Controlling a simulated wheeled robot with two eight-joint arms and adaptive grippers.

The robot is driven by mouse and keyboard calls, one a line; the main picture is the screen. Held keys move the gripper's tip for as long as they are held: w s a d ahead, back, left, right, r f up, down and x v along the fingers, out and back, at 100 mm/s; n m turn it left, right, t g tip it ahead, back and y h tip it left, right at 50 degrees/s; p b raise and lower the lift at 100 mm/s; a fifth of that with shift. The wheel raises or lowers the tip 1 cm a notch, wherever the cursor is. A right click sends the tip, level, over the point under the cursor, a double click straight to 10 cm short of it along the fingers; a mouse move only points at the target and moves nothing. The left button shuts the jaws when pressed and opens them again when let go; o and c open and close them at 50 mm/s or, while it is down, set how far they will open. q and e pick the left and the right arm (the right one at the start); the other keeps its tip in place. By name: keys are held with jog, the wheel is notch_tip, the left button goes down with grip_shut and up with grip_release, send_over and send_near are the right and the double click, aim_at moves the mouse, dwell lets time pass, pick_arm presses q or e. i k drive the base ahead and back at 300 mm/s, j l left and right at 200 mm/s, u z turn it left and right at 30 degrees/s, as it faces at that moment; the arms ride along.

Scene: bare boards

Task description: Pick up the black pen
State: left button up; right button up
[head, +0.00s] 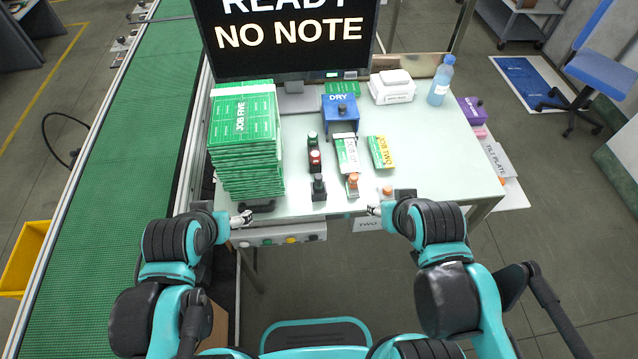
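I cannot make out a black pen anywhere in the head view. A small black upright object with a knob-like top (318,187) stands near the table's front edge, but its shape is not clearly a pen. My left gripper (243,219) is at the front edge, just below the tall stack of green packs. My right gripper (375,209) is at the front edge, right of an orange-topped upright object (352,186). Both grippers look empty, but their fingers are too small to tell open from shut.
The pale table (440,150) has free room on its right. Green packs (245,130) stand at its left. A screen (285,35) rises at the back.

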aim_at(318, 177)
jog(key=i+l+u, duration=0.1)
jog(key=l+u, duration=1.1)
jog(key=j, duration=0.1)
